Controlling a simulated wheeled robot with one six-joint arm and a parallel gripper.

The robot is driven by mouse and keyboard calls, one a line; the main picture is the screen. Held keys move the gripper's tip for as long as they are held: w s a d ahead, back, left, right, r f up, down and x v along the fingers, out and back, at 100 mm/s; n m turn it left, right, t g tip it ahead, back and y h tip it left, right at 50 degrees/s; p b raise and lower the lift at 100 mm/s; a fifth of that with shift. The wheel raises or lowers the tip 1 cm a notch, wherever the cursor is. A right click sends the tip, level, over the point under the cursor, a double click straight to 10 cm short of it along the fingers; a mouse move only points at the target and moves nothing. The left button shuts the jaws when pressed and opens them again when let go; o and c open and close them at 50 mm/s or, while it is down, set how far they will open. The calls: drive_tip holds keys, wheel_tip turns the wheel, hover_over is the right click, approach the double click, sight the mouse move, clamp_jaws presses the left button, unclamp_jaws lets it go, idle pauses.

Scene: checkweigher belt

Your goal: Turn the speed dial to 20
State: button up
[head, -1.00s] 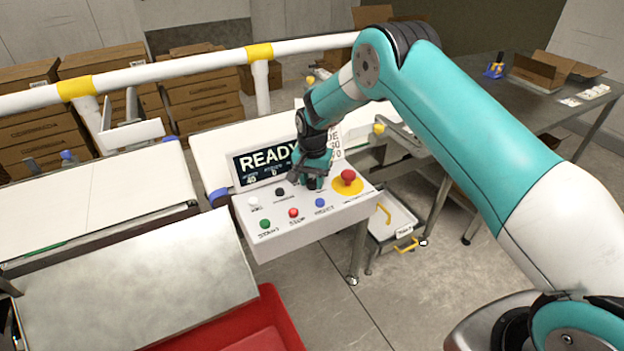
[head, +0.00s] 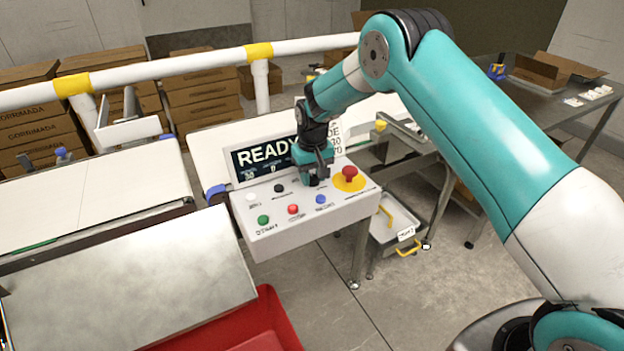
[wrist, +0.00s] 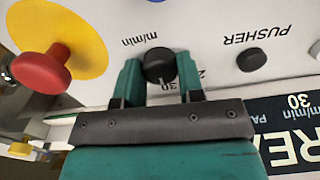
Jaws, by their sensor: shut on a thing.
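The speed dial (wrist: 158,64) is a small black knob on the white control panel (wrist: 205,25), beside the "m/min" label in the wrist view. A white mark shows on its lower edge. My gripper (wrist: 160,78) has its two green fingers on either side of the dial, shut on it. In the head view my gripper (head: 316,180) stands over the back right of the panel and hides the dial. The display (head: 265,160) reads READY; its small number reads 30, clearer in the wrist view's display (wrist: 290,115).
A red emergency button (head: 349,173) on a yellow disc sits just right of my gripper. The black PUSHER knob (wrist: 251,60) is on the other side. Green (head: 263,219), red (head: 293,209) and blue (head: 320,199) buttons line the panel's front.

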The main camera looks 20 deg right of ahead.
sight(313, 177)
drive_tip(key=n+b, duration=0.1)
drive_tip(key=n, duration=0.3)
drive_tip(key=shift+n, duration=0.4)
drive_tip(key=shift+n+b, duration=0.5)
drive_tip(key=shift+n, duration=2)
drive_tip(key=o, duration=0.9)
drive_tip(key=shift+r+b, duration=0.95)
drive_tip(key=shift+r, duration=7.8)
